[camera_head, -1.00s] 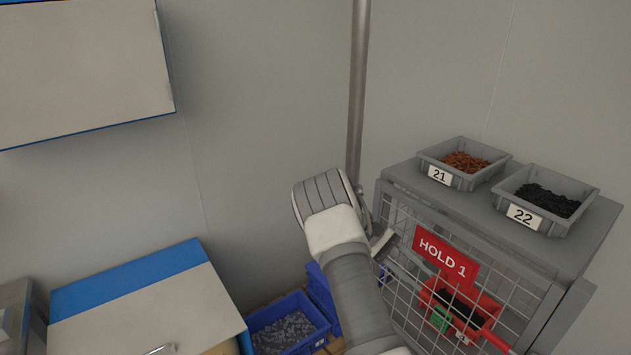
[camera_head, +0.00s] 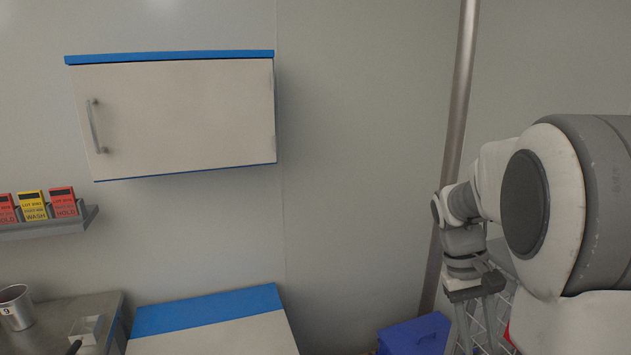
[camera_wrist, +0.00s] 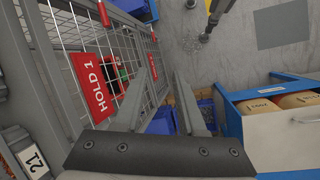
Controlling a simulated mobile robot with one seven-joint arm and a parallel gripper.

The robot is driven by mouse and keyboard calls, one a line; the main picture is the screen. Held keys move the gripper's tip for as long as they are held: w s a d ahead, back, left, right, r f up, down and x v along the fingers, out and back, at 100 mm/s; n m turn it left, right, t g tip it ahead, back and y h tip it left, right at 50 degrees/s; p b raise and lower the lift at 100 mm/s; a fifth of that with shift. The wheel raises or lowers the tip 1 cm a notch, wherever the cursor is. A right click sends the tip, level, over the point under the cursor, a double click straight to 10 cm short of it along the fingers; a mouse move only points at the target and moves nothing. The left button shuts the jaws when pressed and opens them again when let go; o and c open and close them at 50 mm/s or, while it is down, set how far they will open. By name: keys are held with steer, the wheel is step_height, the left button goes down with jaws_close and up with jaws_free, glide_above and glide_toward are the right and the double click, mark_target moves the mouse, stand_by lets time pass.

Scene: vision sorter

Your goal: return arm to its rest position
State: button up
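My gripper (camera_head: 476,330) hangs pointing down at the right of the head view, below my bent arm. In the wrist view its two fingers (camera_wrist: 163,78) stand apart with nothing between them, so it is open and empty. My arm fills the right side of the head view and hides most of the cage there. In the wrist view the gripper is above the floor, beside the wire cage with the red HOLD 1 sign (camera_wrist: 91,85).
A blue bin (camera_head: 415,336) stands on the floor left of the gripper. A blue-topped cabinet (camera_head: 210,315) is further left; its drawer (camera_wrist: 285,118) shows open in the wrist view. A wall cabinet (camera_head: 185,118) hangs above. A vertical pole (camera_head: 461,90) rises behind my arm.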

steer(key=s+a+r+t+y, duration=0.1)
steer(key=s+a+r+t, duration=0.2)
steer(key=s+a, duration=0.3)
steer(key=s+a+r+t+y, duration=0.1)
steer(key=s+a+r+t, duration=0.3)
steer(key=s+a+t, duration=0.2)
steer(key=shift+s+a+r+n+y, duration=0.15)
steer(key=shift+s+a+n+y, duration=0.2)
steer(key=shift+s+a, duration=0.3)
